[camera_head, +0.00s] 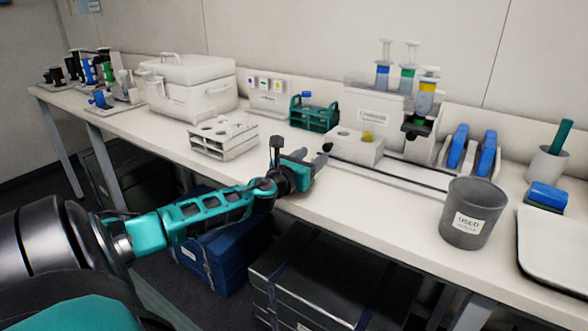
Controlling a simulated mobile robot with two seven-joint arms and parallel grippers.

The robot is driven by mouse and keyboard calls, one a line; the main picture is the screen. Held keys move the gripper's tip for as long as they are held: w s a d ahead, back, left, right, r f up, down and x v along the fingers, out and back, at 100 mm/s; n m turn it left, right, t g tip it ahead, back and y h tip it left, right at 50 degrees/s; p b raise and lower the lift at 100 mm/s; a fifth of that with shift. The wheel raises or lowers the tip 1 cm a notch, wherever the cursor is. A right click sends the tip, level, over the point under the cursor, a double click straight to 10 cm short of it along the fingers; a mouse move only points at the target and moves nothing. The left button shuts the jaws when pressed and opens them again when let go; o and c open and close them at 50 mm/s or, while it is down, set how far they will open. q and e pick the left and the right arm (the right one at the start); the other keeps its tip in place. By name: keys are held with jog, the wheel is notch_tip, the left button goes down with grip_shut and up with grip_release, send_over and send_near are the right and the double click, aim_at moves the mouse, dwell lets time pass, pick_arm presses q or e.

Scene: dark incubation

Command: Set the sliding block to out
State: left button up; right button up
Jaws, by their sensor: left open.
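My left gripper (303,154) is open and empty, over the front part of the table, just left of the block. It looks apart from the block, but the exact gap is hard to tell. My right gripper is not in view.
The grey bin marked USED (471,213) stands at the front right. A white tube rack (222,138) and a green rack (314,114) stand left of the block. A white dispenser (374,105) stands behind it. Dark cases (320,285) lie under the table.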

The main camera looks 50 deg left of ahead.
pick_arm(q)
jog(key=shift+v, duration=3.8)
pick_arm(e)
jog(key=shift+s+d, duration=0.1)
pick_arm(q)
jog(key=shift+a, duration=0.1)
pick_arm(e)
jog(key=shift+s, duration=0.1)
